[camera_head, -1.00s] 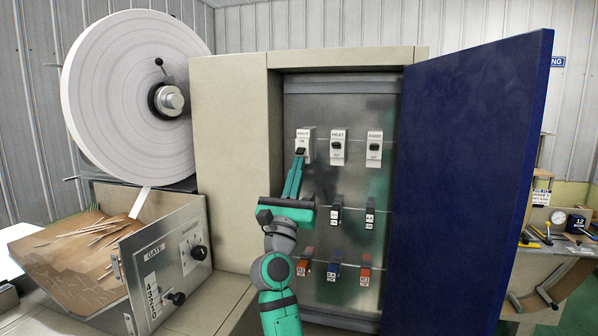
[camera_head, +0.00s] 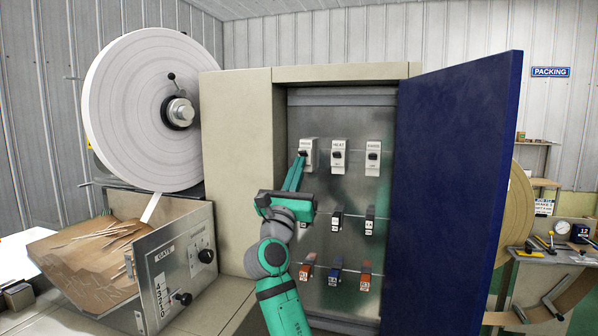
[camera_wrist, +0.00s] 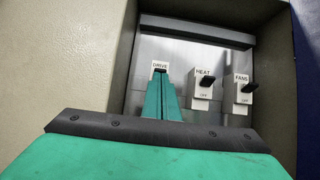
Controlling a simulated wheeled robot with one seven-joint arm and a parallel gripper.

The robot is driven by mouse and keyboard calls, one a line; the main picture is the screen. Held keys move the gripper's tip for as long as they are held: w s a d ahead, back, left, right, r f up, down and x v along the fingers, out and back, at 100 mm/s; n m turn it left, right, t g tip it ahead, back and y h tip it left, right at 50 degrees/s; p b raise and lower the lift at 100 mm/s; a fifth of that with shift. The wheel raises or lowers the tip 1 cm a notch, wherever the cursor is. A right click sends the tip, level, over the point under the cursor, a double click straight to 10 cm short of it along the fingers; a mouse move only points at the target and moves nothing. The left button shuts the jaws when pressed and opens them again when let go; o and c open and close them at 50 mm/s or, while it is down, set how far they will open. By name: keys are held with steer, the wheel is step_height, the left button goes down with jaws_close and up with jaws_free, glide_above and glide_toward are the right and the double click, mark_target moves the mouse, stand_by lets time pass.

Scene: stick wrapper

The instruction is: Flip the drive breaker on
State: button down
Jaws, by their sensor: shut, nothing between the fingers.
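The drive breaker (camera_head: 309,152) is a white switch at the left of the top row in the open cabinet. Its black lever appears raised, close under the DRIVE label, about level with the heat breaker's lever. In the wrist view, the drive breaker's label (camera_wrist: 160,65) shows above my fingertips. My gripper (camera_head: 300,162) is shut and empty, its long green fingers pointing up to just under the lever. The tips are at or touching the lever; the exact contact is hidden. The fingers cover the breaker's lower part in the wrist view.
The heat breaker (camera_head: 338,155) and fans breaker (camera_head: 373,157) sit to the right, levers raised. Smaller breakers and a row of red and blue switches are below. The cabinet's left wall (camera_head: 240,170) is close to my gripper; the blue door (camera_head: 450,190) stands open at right.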

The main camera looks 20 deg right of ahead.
steer(key=s+a+f, duration=0.1)
steer(key=s+a, duration=0.5)
steer(key=s, duration=0.3)
steer(key=shift+s+a, duration=0.25)
steer(key=shift+s, duration=0.05)
